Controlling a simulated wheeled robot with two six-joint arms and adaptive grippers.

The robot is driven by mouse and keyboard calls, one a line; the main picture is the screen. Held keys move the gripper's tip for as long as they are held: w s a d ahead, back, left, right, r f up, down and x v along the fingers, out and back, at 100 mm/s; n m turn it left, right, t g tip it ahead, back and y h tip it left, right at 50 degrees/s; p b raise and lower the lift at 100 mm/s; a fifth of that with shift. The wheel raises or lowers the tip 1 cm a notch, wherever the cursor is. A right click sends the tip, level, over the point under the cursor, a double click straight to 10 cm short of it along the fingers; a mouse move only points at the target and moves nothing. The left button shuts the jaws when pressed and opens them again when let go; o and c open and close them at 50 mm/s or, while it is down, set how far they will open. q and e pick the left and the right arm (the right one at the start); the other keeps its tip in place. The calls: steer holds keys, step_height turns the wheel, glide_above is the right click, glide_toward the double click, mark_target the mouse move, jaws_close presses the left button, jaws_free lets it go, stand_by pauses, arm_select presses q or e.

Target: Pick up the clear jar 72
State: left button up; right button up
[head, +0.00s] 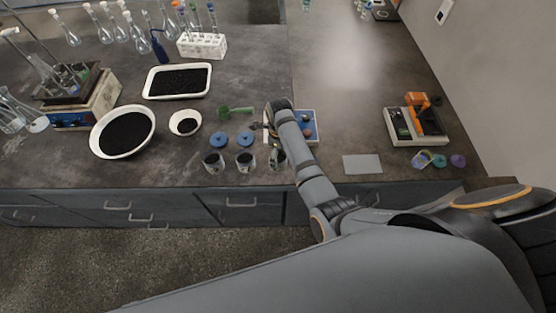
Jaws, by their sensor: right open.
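Several small clear jars with dark contents stand in a row near the bench's front edge: a left jar (213,161), a middle jar (245,160) and a right jar (278,158) close beside my right arm. Their labels are too small to read, so I cannot tell which is jar 72. My right gripper (264,126) is open above the bench, behind the right jar, and partly hidden by its own wrist. No hold on a jar shows. My left gripper is out of view.
Blue lids (218,140) lie behind the jars, with a green scoop (236,112) farther back. A white bowl (149,138) and white tray (205,92) of black grains are left.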

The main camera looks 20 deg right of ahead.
steer(key=shift+a+f+p, duration=0.15)
steer(key=shift+f+p, duration=0.15)
steer(key=shift+f, duration=1.05)
steer(key=shift+a+f+p, duration=0.1)
steer(key=shift+f+p, duration=0.2)
steer(key=shift+f, duration=1)
steer(key=shift+s, duration=0.1)
steer(key=c, duration=1.4)
